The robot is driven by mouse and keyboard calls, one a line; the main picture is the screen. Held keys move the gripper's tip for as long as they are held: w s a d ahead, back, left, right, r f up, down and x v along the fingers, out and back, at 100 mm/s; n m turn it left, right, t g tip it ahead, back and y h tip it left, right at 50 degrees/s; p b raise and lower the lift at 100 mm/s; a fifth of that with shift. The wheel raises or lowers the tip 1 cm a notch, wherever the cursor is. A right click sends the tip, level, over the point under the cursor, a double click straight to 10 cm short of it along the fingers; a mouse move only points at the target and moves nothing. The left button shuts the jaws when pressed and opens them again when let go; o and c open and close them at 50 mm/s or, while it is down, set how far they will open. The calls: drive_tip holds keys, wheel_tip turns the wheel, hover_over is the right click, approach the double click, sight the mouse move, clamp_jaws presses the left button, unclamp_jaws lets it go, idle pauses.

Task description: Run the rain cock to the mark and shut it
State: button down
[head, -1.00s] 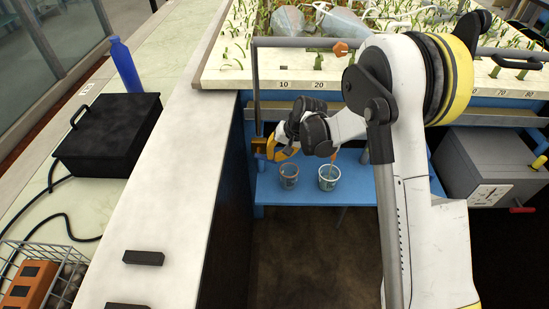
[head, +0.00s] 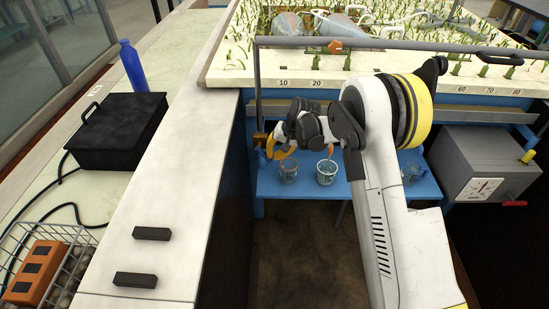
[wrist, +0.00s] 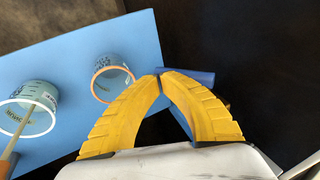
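The rain cock appears to be the brass fitting (head: 260,139) at the lower end of a grey pipe (head: 258,85), with a blue part (head: 262,156) below it. My gripper (head: 272,150) is just right of it at the flume's end. In the wrist view its yellow fingers (wrist: 160,75) meet at the tips. A blue bar (wrist: 195,76) lies at or just beyond the tips; I cannot tell whether they touch it. An orange-rimmed cup (head: 288,171) and a white-rimmed cup (head: 326,172) holding a stick stand on the blue shelf (head: 300,190). No flowing water is visible.
A planted bed (head: 222,78) with a number scale is above the shelf. A clear cup (head: 411,171) stands right of my arm. A grey box with a dial (head: 480,150) is at right. A black case (head: 115,135) and blue bottle (head: 131,66) are left.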

sight(266, 159)
drive_tip(key=shift+b+x, duration=0.35)
drive_tip(key=shift+x, duration=0.7)
drive_tip(key=shift+s+a+f, duration=0.1)
drive_tip(key=shift+a+f, duration=0.3)
drive_tip(key=shift+a, duration=0.3)
drive_tip(key=shift+a+f, duration=0.1)
drive_tip(key=shift+a, duration=0.1)
